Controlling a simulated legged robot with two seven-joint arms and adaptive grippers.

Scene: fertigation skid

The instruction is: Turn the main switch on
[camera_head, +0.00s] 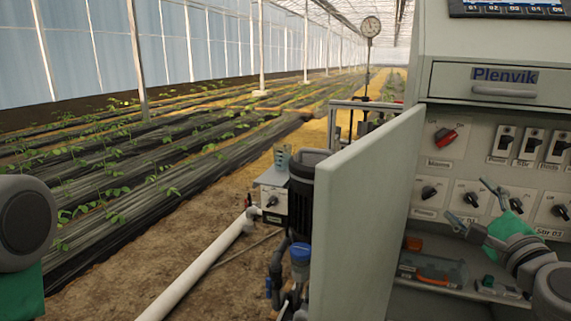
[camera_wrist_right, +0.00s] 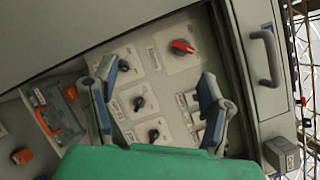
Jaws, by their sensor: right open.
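The main switch is a red rotary knob (camera_head: 445,136) on a pale plate at the upper left of the control panel. It also shows in the right wrist view (camera_wrist_right: 183,46), beyond the fingertips and apart from them. Its handle sits tilted; its label is too blurred to read surely. My right gripper (camera_head: 466,198) is open and empty, in front of the panel, below the red knob and near the lower black knobs. Both its fingers show in the right wrist view (camera_wrist_right: 158,75). Of my left arm only a link shows at the left edge.
Black rotary knobs (camera_head: 428,190) and rocker switches (camera_head: 531,145) surround the red knob. An open cabinet door (camera_head: 365,215) stands out left of the panel. A drawer handle (camera_head: 504,92) juts out above.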

